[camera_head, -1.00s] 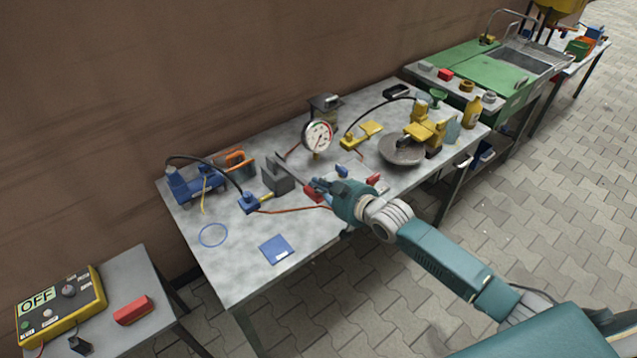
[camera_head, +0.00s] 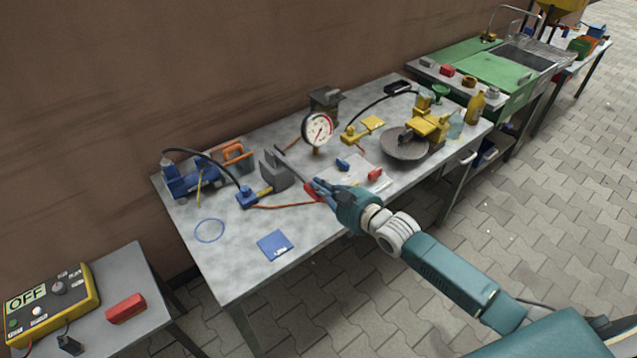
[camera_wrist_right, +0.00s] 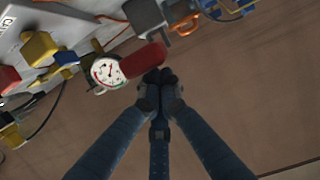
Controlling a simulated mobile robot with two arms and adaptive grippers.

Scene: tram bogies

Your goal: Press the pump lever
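The pump is a grey block (camera_head: 275,171) near the middle of the long grey table. Its thin dark lever (camera_head: 296,163) runs from the top of the block toward my right gripper (camera_head: 318,186). A red grip (camera_head: 311,192) shows beside the fingertips, and it is larger in the right wrist view (camera_wrist_right: 146,62). There my right gripper (camera_wrist_right: 160,76) has its fingertips together close to the lower end of the red grip. Nothing shows between the fingers, and I cannot tell whether they touch the grip. My left gripper is not in view.
A pressure gauge (camera_head: 317,130) stands behind and right of the lever. A blue device (camera_head: 190,178) with a black hose is at the left, and a yellow clamp tool (camera_head: 428,126) is at the right. A blue card (camera_head: 275,245) lies at the front. The table's front-left area is mostly clear.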

